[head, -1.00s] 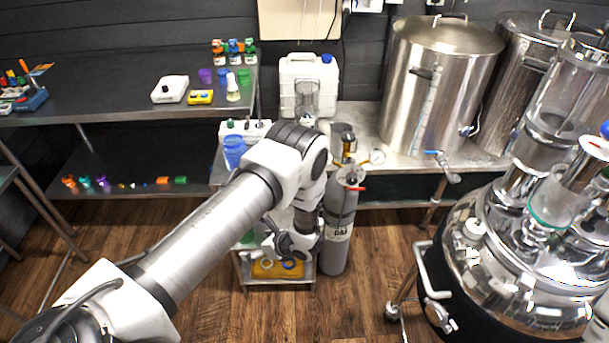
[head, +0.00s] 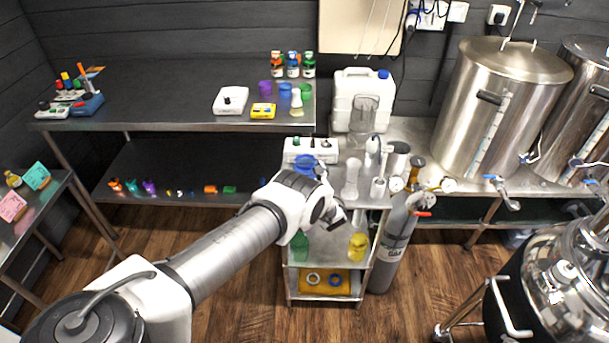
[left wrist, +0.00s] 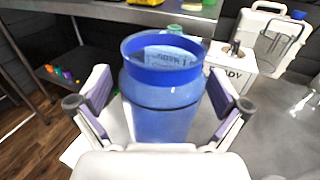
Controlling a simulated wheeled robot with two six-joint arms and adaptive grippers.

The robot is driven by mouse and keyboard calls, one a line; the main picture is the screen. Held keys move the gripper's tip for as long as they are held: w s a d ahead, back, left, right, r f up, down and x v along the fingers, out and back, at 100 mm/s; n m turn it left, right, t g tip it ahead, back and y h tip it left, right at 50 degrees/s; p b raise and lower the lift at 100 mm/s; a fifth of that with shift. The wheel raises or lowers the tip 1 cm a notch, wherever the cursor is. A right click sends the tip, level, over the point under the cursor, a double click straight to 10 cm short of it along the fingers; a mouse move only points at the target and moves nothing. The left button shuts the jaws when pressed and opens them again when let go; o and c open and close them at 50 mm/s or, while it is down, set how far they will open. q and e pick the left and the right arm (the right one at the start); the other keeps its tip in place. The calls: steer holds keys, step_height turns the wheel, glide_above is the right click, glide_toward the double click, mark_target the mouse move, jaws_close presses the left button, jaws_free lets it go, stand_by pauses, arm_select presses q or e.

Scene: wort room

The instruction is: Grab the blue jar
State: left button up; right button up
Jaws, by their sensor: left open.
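The blue jar (left wrist: 165,85) stands upright in the middle of the left wrist view, open at the top, with a printed label seen through its mouth. My left gripper (left wrist: 160,110) is open, with one finger on each side of the jar. I cannot tell whether either finger touches it. In the head view the blue jar (head: 305,164) is on the cart's top, partly hidden by my left gripper (head: 316,172). My right gripper is not in view.
A white stirrer-like device (head: 311,149) stands behind the jar. Pale glassware-shaped items (head: 352,178) stand to its right. A green jar (head: 300,246) and a yellow jar (head: 358,247) are on a lower cart shelf. A grey gas cylinder (head: 394,250) stands right of the cart.

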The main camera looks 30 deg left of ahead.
arm_select(q)
steer(key=shift+d, duration=0.15)
steer(key=c, duration=1.3)
steer(key=shift+r, duration=0.1)
